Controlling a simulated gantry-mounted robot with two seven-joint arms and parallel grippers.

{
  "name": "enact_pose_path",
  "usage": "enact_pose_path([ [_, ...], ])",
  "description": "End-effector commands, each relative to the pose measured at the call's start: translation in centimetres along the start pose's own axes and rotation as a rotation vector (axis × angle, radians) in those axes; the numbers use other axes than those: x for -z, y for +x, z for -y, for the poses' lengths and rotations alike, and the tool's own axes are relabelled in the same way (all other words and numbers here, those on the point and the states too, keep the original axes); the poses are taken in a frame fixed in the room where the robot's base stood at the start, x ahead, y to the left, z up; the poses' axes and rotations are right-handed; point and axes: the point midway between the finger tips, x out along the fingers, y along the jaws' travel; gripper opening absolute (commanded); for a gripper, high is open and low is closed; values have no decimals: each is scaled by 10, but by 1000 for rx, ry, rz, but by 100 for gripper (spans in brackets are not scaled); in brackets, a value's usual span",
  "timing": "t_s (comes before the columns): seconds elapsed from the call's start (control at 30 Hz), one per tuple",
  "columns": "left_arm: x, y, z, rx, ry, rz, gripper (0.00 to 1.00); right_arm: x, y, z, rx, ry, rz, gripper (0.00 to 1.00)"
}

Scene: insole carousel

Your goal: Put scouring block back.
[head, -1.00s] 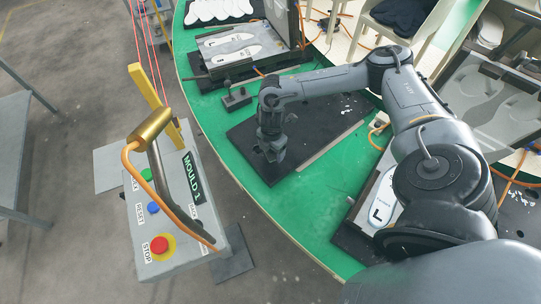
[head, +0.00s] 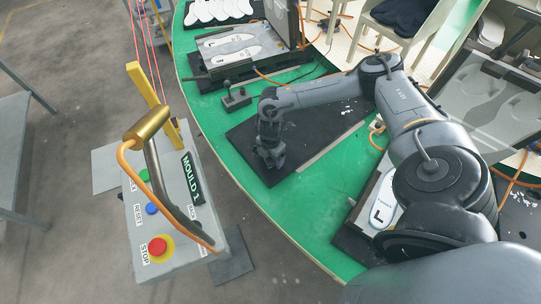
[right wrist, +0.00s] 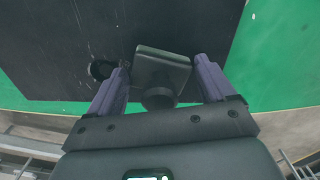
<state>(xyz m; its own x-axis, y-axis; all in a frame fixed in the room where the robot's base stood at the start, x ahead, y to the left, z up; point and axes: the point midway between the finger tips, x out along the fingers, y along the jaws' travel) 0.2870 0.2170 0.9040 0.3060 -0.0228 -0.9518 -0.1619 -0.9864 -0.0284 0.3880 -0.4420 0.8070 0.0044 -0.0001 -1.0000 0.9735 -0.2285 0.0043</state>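The scouring block, a dark block with a round black knob (right wrist: 161,75), shows in the right wrist view over the black mat. My right gripper (right wrist: 162,66) is open, with one finger on each side of the block and narrow gaps beside it. In the head view the right gripper (head: 270,158) points down low over the black mat (head: 330,140); the block is hidden there behind the gripper. Whether the block touches the mat cannot be told. My left gripper is not in view.
A small dark knobbed piece (head: 235,98) stands on the green table (head: 215,115) left of the mat. An insole mould (head: 235,47) lies behind it. A round black item (right wrist: 102,69) sits beside one finger.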

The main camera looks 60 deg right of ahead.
Motion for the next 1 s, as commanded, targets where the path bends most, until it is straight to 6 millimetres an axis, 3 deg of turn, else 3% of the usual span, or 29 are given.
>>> enact_pose_path([
  [0.1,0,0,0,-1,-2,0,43,0,0,0,0,0,0,100],
  [0.47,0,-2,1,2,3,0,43,0,-8,0,0,1,0,100],
  [1.0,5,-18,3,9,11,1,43,0,-96,0,-2,0,-1,100],
])
